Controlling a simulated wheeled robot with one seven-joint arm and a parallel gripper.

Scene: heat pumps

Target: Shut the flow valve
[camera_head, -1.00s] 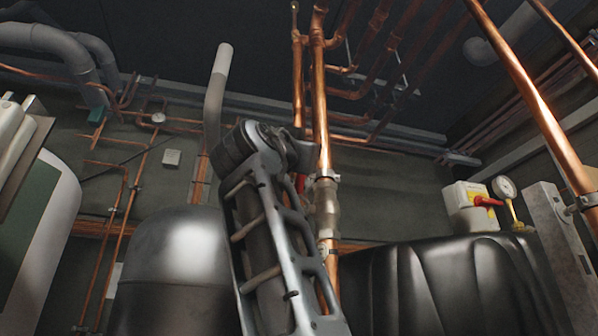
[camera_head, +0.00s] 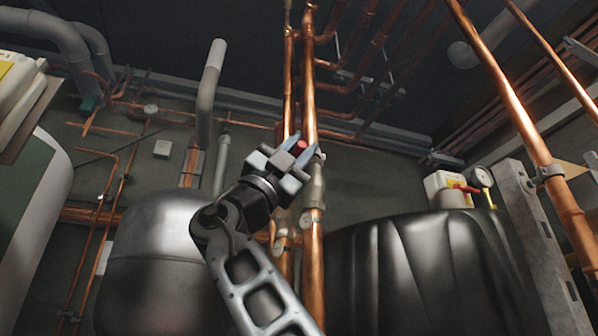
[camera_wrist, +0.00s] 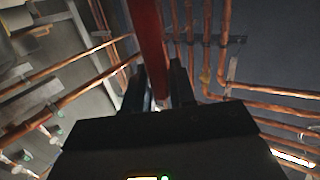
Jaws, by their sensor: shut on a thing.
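The red valve handle (camera_head: 301,147) shows as a small red spot between my gripper's fingers, in front of two upright copper pipes. In the wrist view the red handle (camera_wrist: 149,35) is a long bar running up from between the dark fingers. My gripper (camera_head: 298,153) is shut on this handle; it also shows in the wrist view (camera_wrist: 158,75). A grey-brass fitting (camera_head: 317,188) sits on the right upright pipe just below the gripper. The handle's joint to the valve is hidden, so its angle to the pipe is hard to tell.
A rounded dark tank (camera_head: 150,265) stands at left and a black covered tank (camera_head: 430,270) at right. Another red-handled valve (camera_head: 466,189) with a gauge (camera_head: 482,176) is at right. A thick copper pipe (camera_head: 510,95) slants at far right. More pipes run overhead.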

